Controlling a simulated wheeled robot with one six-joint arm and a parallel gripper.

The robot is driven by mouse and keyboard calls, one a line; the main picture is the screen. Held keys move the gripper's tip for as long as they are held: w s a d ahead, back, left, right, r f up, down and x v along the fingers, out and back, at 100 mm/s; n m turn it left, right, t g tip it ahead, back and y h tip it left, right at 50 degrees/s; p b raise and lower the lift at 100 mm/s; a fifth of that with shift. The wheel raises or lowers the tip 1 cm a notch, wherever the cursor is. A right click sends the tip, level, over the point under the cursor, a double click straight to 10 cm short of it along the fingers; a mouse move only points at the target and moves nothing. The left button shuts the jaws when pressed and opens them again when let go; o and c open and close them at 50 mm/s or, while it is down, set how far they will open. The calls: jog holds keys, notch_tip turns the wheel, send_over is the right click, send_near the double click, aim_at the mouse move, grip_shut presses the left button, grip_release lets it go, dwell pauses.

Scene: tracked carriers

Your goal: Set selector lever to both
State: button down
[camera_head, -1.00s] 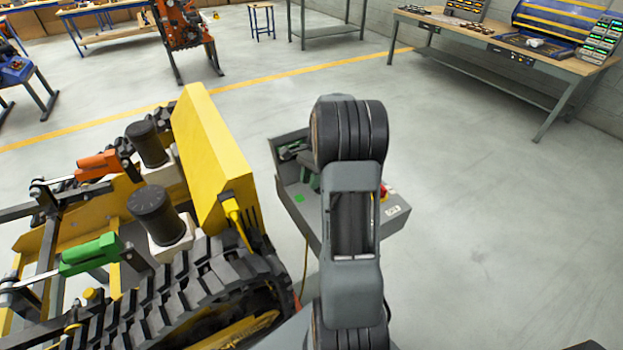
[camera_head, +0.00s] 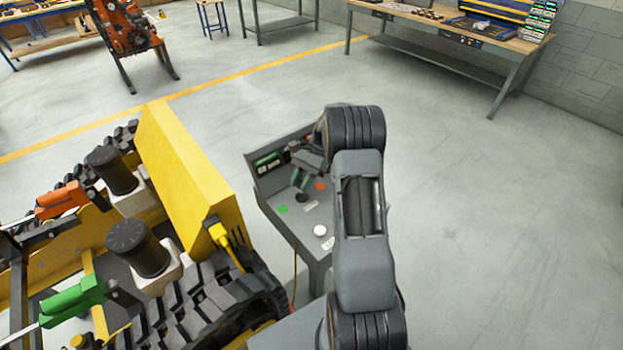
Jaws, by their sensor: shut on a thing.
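The grey control box (camera_head: 287,227) stands right of the yellow tracked carrier. Its top has a green mark (camera_head: 283,208), an orange mark (camera_head: 320,185) and a small pale label (camera_head: 310,206) between them. The selector lever (camera_head: 301,197) is a small dark part near these marks, mostly hidden under my gripper. My gripper (camera_head: 302,177) is over the panel's far side, shut on the lever. Its fingertips are small and dark, and the lever's exact setting cannot be read. My arm covers the box's right side.
The yellow carrier (camera_head: 185,170) with black tracks stands close on the left, carrying a green handle (camera_head: 75,300) and an orange handle (camera_head: 62,200). A pale round part (camera_head: 320,230) sits on the box's near side. Floor to the right is clear up to a workbench (camera_head: 450,35).

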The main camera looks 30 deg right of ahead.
jog(key=shift+d, duration=0.1)
dwell(0.4)
jog(key=c, duration=0.9)
grip_release()
jog(key=shift+p+v, duration=1.3)
jog(key=shift+v, duration=5.65)
jog(key=shift+d+f, duration=0.15)
jog(key=shift+f, duration=0.1)
